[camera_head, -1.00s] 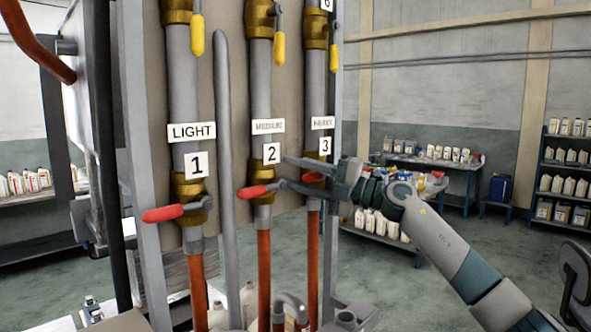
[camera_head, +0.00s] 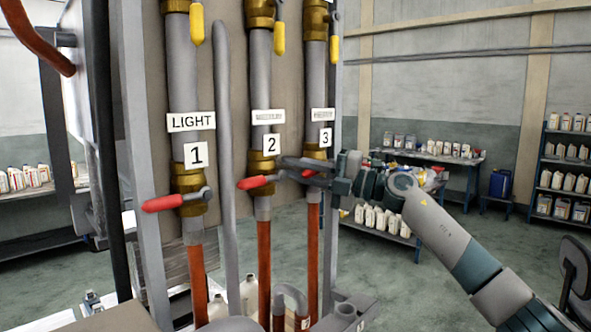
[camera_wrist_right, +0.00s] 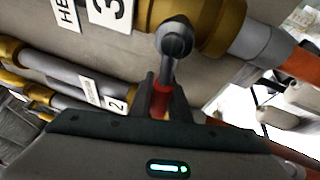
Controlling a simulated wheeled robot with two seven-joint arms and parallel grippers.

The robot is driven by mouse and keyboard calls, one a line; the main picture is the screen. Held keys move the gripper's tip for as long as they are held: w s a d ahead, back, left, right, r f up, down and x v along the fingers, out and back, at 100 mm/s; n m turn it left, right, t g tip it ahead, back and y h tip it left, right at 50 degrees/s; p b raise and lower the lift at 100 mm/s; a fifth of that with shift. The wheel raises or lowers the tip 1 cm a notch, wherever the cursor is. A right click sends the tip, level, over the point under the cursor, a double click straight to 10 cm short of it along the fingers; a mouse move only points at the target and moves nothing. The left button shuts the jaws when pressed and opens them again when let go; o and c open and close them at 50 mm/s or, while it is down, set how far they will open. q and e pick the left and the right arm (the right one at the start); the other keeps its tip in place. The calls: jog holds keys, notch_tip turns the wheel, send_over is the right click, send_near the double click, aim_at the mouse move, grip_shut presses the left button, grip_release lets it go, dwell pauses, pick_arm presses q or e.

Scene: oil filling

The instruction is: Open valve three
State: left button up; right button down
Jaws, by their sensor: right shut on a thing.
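Valve three is the brass valve on the rightmost pipe, under the white "3" label (camera_head: 325,138). Its red handle (camera_head: 311,173) lies between the fingers of my right gripper (camera_head: 292,170), which partly hide it and the brass body. In the right wrist view, the red handle (camera_wrist_right: 160,100) sits between the fingertips, below its round grey pivot (camera_wrist_right: 174,38) and the brass body (camera_wrist_right: 215,22). My right gripper is shut on this handle. My left gripper is not in view.
The red handle of valve two (camera_head: 257,182) is close to the left of my right fingertips. Valve one's red handle (camera_head: 164,203) is further left. Yellow-handled valves (camera_head: 334,48) are above. Open floor lies right of the panel, before a table (camera_head: 432,157) with bottles.

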jog(key=shift+w+d+f+n+g+h+b, duration=0.2)
jog(key=shift+f+n+h+b, duration=0.15)
jog(key=shift+f+n+b, duration=0.35)
jog(key=shift+w+d+f+n+g+h+b, duration=0.1)
jog(key=shift+f+n+g+h+b, duration=0.2)
jog(key=shift+f+n, duration=0.7)
jog(key=shift+w+d+f+n+g+h+b, duration=0.15)
jog(key=shift+f+n+h+b, duration=0.2)
jog(key=shift+f+n+b, duration=0.55)
jog(key=shift+r+n, duration=0.3)
jog(key=c, duration=1.7)
grip_release()
jog(key=shift+o, duration=0.2)
jog(key=shift+d, duration=0.15)
